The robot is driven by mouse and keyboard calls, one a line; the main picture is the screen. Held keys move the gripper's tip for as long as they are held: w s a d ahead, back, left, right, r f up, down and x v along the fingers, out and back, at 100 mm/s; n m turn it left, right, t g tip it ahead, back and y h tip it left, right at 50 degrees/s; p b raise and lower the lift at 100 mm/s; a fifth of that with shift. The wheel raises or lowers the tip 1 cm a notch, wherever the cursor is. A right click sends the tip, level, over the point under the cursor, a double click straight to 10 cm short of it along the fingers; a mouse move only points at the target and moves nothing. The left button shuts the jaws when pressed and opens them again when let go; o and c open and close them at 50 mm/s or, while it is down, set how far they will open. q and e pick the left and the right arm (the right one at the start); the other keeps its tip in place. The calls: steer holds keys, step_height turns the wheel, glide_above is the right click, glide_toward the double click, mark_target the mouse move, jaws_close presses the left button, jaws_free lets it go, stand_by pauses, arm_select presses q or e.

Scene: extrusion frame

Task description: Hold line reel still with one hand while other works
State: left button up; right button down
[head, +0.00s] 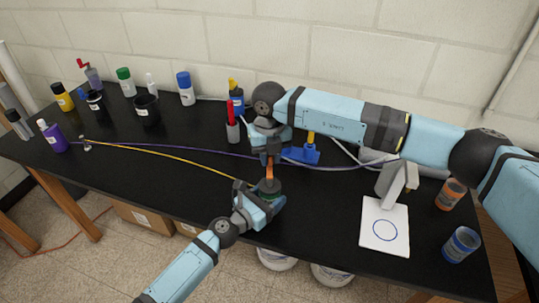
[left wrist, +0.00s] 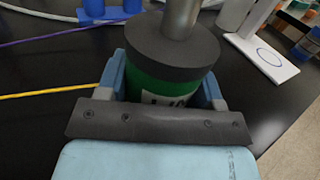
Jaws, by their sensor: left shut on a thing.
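The line reel (left wrist: 172,85) is a green drum with a white label, a dark round top and a grey post in the left wrist view. In the head view only its dark top (head: 268,187) shows clearly. My left gripper (head: 262,203) is shut around the drum, one finger on each side; the fingers also show in the left wrist view (left wrist: 165,92). A yellow line (head: 180,156) runs from the reel leftward to a small metal post (head: 87,146). My right gripper (head: 270,150) points down just above the reel, at an orange upright piece; its jaw opening is unclear.
A purple line (head: 150,147) crosses the black table (head: 320,235). Bottles and black cups (head: 146,108) stand at the back left. A blue stand (head: 300,154) is behind the reel. A white board (head: 384,228) and two jars (head: 461,244) are at the right.

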steer(key=shift+a+n, duration=0.1)
steer(key=shift+n, duration=0.2)
steer(key=shift+s+a+n, duration=0.15)
steer(key=shift+a+n, duration=0.2)
steer(key=shift+n, duration=0.85)
steer(key=shift+s+a+n, duration=0.15)
steer(key=shift+a+n, duration=0.2)
steer(key=shift+n, duration=0.85)
steer(key=shift+s+a+n, duration=0.15)
steer(key=shift+a+n, duration=0.2)
steer(key=shift+n, duration=0.85)
steer(key=c, duration=1)
jaws_free()
step_height(320, 180, up, 12)
